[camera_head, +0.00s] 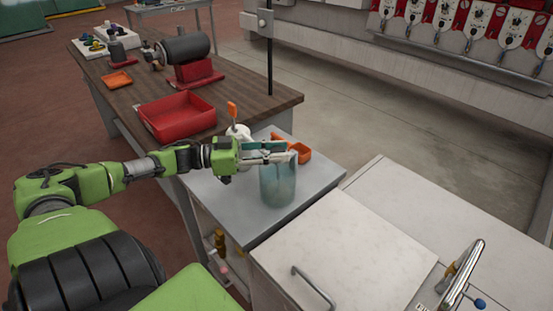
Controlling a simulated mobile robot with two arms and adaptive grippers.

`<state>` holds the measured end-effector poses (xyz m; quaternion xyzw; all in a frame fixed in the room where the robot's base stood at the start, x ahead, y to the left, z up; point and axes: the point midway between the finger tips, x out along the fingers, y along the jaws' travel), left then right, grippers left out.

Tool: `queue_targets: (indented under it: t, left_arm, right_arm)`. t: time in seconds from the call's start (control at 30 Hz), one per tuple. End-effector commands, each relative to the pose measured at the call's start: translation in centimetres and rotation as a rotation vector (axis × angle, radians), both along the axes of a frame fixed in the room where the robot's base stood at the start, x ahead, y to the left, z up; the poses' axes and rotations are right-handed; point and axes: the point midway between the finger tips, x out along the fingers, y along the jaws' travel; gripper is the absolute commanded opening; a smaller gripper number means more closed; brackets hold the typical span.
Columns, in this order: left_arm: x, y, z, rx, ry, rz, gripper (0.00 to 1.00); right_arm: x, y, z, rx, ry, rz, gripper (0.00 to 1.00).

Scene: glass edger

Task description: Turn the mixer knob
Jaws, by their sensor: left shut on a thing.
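My left gripper (285,153) reaches in from the left over the grey-topped cabinet (225,215). It is shut on the rim area of a bluish, translucent glass jar (278,187), which looks upright on or just above the cabinet top. The fingers partly hide the jar's rim. At the bottom right a metal tap-like fitting (463,270) has a blue knob (480,303) and is cut off by the frame edge. I cannot tell which part is the mixer knob. My right gripper is not in view.
A wooden table (125,93) holds a red bin (178,115) and a grey machine (186,50). The white lid (345,250) is clear.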

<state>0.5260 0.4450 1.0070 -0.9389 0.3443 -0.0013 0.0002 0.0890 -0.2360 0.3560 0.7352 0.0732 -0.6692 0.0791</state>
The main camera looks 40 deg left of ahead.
Motion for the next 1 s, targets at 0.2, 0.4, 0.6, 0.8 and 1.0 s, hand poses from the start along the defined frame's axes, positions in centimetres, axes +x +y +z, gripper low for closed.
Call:
queue_targets:
  t: [0.2, 0.4, 0.6, 0.8, 1.0]
  left_arm:
    - [0.00, -0.04, -0.27, 0.002, 0.001, -0.051, 0.06]
    - [-0.02, -0.09, -0.16, 0.001, 0.003, -0.065, 0.06]
    - [-0.05, -0.13, -0.18, 0.001, 0.004, -0.066, 0.06]
    - [-0.05, -0.13, -0.19, 0.001, 0.004, -0.065, 0.44]
    - [-0.03, -0.09, -0.11, 0.001, 0.002, -0.065, 0.44]
  right_arm:
    - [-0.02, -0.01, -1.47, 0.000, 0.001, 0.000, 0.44]
    - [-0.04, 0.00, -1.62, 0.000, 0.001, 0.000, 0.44]
    - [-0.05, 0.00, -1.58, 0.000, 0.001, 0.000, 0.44]
    - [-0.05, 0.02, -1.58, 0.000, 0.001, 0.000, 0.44]
    - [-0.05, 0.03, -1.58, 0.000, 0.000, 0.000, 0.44]
